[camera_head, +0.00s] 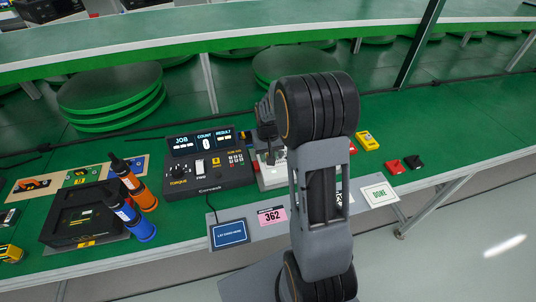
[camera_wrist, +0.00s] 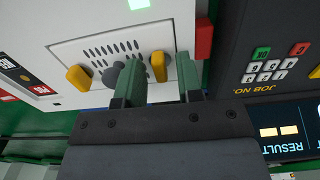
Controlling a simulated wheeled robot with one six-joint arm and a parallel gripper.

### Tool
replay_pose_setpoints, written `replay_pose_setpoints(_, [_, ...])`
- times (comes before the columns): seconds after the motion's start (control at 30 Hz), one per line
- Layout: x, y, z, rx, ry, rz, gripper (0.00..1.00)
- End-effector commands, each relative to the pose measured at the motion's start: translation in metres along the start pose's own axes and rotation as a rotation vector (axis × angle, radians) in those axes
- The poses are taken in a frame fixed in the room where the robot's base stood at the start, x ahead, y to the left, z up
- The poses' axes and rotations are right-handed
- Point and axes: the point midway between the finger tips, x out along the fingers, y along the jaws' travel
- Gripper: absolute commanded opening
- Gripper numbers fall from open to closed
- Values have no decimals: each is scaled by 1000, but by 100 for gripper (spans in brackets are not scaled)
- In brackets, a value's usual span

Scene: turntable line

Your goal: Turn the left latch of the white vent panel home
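The white vent panel (camera_wrist: 112,50) fills the upper left of the wrist view, with dark slots and a dark grey knob (camera_wrist: 112,73). The wrist view is upside down relative to the printed labels. The yellow latch nearer the dark console, the left one when upright (camera_wrist: 158,66), stands nearly upright in the picture. The other yellow latch (camera_wrist: 79,77) is tilted. My gripper (camera_wrist: 160,82) is open, its two green fingers on either side of the left latch. I cannot tell whether they touch it. In the head view my gripper (camera_head: 268,150) and arm hide most of the panel.
The dark console (camera_head: 208,172) stands directly beside the panel. A red part (camera_wrist: 204,38) is close to the right finger. A DONE card (camera_head: 379,194) lies at right.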

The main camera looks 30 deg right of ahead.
Motion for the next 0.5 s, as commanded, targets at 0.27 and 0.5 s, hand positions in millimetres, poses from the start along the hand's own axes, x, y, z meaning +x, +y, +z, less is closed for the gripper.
replay_pose_setpoints(0.27, [0,0,0,0,0,0,7])
replay_pose_setpoints(0.5, [0,0,0,0,1,0,0])
